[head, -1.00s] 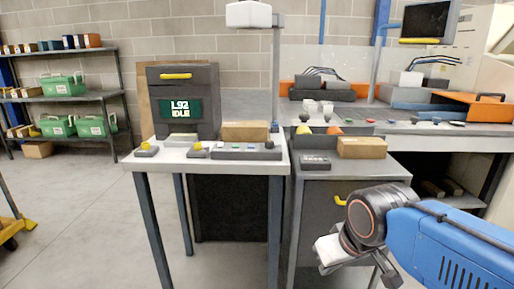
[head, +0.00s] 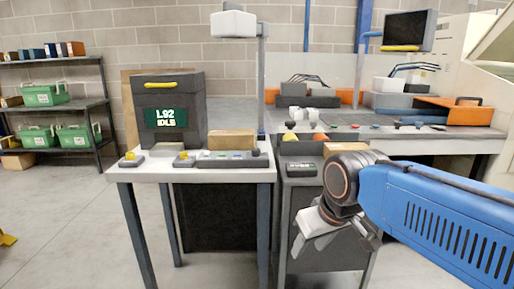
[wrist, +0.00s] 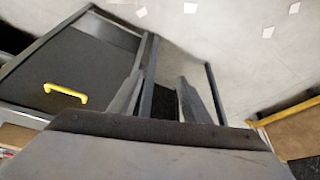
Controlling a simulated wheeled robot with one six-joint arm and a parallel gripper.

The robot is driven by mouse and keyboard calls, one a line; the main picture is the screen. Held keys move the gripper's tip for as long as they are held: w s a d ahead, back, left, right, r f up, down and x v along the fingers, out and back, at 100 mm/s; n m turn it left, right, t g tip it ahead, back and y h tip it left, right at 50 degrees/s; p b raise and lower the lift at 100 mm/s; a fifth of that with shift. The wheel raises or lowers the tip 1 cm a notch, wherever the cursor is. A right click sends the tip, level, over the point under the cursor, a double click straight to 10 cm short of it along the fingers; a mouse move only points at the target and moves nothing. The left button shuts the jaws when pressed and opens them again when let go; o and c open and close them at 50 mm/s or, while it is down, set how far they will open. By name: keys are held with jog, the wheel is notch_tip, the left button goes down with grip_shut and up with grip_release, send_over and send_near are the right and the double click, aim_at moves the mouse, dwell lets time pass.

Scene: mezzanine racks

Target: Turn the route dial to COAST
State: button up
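A light-topped table (head: 225,174) stands left of centre in the head view. On it are two small grey units with yellow knobs, a left one (head: 130,158) and a right one (head: 184,158), and a low grey panel (head: 228,158) with small coloured buttons. A dark round knob (head: 256,152) sits at the panel's right end. Which of these is the route dial, and any COAST marking, I cannot tell. My gripper (head: 322,246) hangs right of the table, below its top and away from the controls. In the wrist view my gripper (wrist: 162,88) has its fingers apart with nothing between them.
A dark cabinet with a screen (head: 165,117) reading "L92 IDLE" stands at the table's back. A cardboard box (head: 232,139) is behind the panel. A drawer unit (head: 300,195) adjoins the table's right side. A shelf with green crates (head: 45,95) is far left. The floor in front is open.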

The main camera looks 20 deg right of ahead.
jog(key=w+r+n, duration=0.2)
jog(key=w+r, duration=1.1)
jog(key=r, duration=0.2)
jog(key=n+y, duration=0.2)
jog(key=n, duration=0.1)
send_near(256, 149)
jog(key=shift+g, duration=0.3)
jog(key=x, duration=0.8)
jog(key=shift+w, duration=0.15)
jog(key=c, duration=1)
jog(key=shift+a, duration=0.1)
jog(key=shift+c, duration=0.2)
